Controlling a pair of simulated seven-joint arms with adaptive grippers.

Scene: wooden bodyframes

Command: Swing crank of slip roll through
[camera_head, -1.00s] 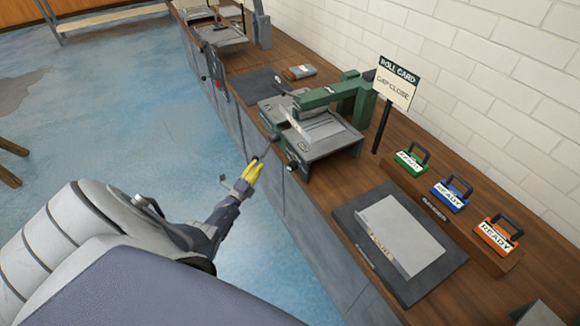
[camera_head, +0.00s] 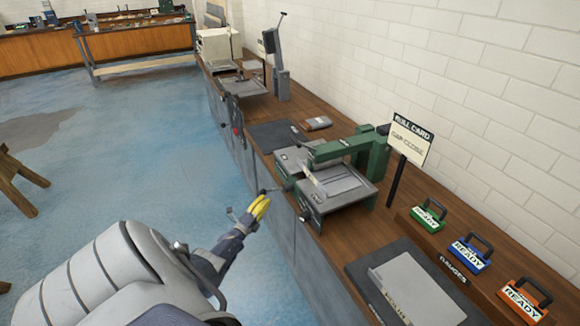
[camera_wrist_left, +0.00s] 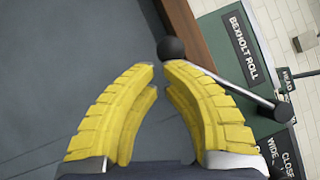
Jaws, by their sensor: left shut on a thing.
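The slip roll (camera_head: 335,188), a grey machine with a green arm, stands on the wooden bench in the head view. Its crank (camera_head: 270,191) sticks out over the bench front. In the left wrist view the crank is a metal rod (camera_wrist_left: 232,84) with a black ball knob (camera_wrist_left: 171,48), beside the green side plate lettered "BEXHOLT ROLL" (camera_wrist_left: 243,47). My left gripper (camera_head: 261,205), with yellow fingers, is shut on the crank at its knob end; in the wrist view its fingertips (camera_wrist_left: 158,68) are at the knob and partly hide the grip. My right gripper is out of view.
A sign reading "ROLL CARD, GAP CLOSE" (camera_head: 409,142) stands behind the roll. Green (camera_head: 429,215), blue (camera_head: 470,252) and orange (camera_head: 523,299) "READY" blocks and a metal sheet (camera_head: 416,290) are to the right. Open floor lies left of the bench.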

